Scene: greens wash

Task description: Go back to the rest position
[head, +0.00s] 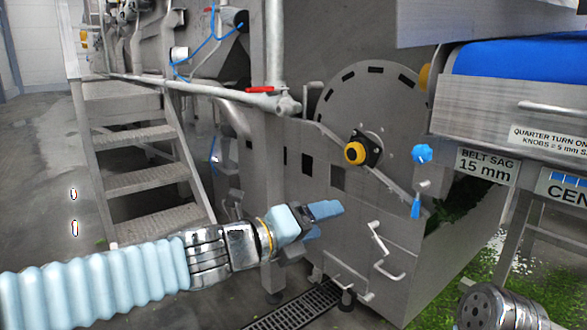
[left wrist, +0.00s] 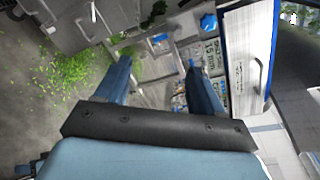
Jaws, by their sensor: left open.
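My left gripper (head: 318,222) reaches in from the left on its pale blue sleeved arm. It is in front of the grey machine housing (head: 385,240), below the round plate with the yellow knob (head: 356,152). In the left wrist view its two blue fingers (left wrist: 160,78) stand wide apart with nothing between them. A metal joint of mine shows at the bottom right of the head view, but my right gripper is not in view.
A blue knob (head: 422,153) and a blue-handled lever (head: 416,207) are right of the gripper. The blue conveyor belt (head: 520,57) is at upper right. Metal steps (head: 150,182) stand at left. Green leaf scraps (left wrist: 75,68) lie on the floor near a drain grate (head: 292,308).

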